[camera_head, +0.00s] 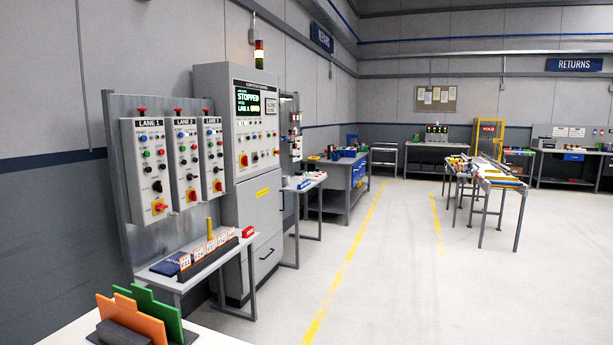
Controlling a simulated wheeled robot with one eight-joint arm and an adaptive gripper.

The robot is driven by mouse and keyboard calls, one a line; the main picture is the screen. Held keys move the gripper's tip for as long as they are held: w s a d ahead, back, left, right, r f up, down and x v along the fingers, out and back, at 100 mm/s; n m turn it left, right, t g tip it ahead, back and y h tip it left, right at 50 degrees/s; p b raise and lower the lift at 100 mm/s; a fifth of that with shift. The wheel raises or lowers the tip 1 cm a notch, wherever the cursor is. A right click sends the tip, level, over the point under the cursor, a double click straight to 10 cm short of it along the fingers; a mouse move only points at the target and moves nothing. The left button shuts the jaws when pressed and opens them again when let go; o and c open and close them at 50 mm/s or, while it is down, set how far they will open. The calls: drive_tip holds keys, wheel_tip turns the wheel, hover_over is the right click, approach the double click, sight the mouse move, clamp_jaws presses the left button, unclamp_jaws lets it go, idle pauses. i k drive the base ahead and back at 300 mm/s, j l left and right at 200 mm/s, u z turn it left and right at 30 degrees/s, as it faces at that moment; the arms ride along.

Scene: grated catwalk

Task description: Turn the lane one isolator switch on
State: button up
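The LANE 1 control box (149,165) is the leftmost of three grey boxes on an upright metal panel at the left. A red rotary switch on a yellow plate (159,206), which looks like the isolator, sits at its lower right. Its handle looks tilted, but I cannot tell whether it is on or off. Above it are small coloured buttons, dark knobs and a red mushroom button (142,111) on top. The LANE 2 box (186,160) and LANE 3 box (212,155) carry similar red-and-yellow switches. My gripper is not in view.
A narrow bench (205,268) with a row of tags stands below the boxes. Orange and green plates (150,312) stand on a pale surface at the front left. A tall grey cabinet (240,120) reading STOPPED stands right of the boxes. The pale floor is open at the centre right.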

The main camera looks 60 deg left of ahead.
sight(159, 207)
drive_tip(key=u, duration=3.15)
drive_tip(key=i+l+z, duration=0.45)
drive_tip(key=i+z, duration=0.55)
drive_tip(key=i, duration=1.15)
drive_tip(key=i+l+u, duration=0.1)
drive_tip(key=i+u, duration=0.15)
drive_tip(key=i+l+u, duration=0.3)
drive_tip(key=i, duration=0.15)
